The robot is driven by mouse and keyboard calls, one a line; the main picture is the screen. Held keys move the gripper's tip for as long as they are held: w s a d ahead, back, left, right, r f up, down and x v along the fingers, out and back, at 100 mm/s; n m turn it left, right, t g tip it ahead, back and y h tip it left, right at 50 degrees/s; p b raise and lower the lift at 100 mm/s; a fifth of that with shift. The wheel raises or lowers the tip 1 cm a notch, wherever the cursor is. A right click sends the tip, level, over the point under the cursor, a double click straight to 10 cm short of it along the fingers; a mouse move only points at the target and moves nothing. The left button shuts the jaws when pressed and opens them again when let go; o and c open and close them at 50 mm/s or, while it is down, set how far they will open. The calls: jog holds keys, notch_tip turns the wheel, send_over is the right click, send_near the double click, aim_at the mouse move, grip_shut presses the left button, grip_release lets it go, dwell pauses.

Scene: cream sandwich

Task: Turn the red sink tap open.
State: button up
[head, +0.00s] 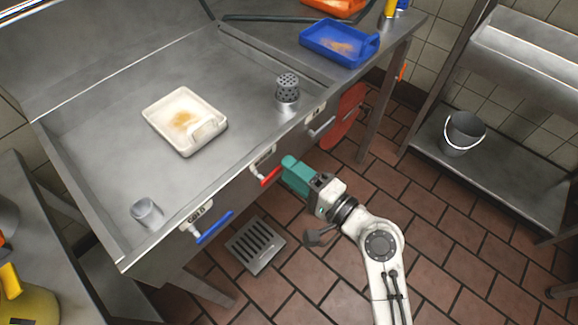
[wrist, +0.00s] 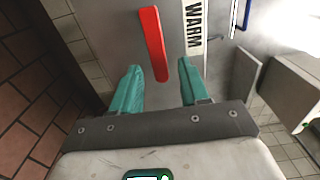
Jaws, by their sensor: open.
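The red tap handle (head: 270,177) sticks out from the sink's front face, right of the blue handle. My gripper (head: 290,164) has teal fingers and is just right of the red handle in the head view. In the wrist view my gripper (wrist: 161,72) is open, with a gap around the handle's end. Contact cannot be told.
A blue handle (head: 214,227) is to the left and a grey handle (head: 322,128) to the right on the same front. The steel sink (head: 100,105) holds a cream tray (head: 165,108) and cups. A floor drain (head: 256,246) lies below. A bucket (head: 463,133) stands on the right shelf.

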jog(key=shift+x, duration=0.8)
jog(key=shift+c, duration=0.2)
grip_shut()
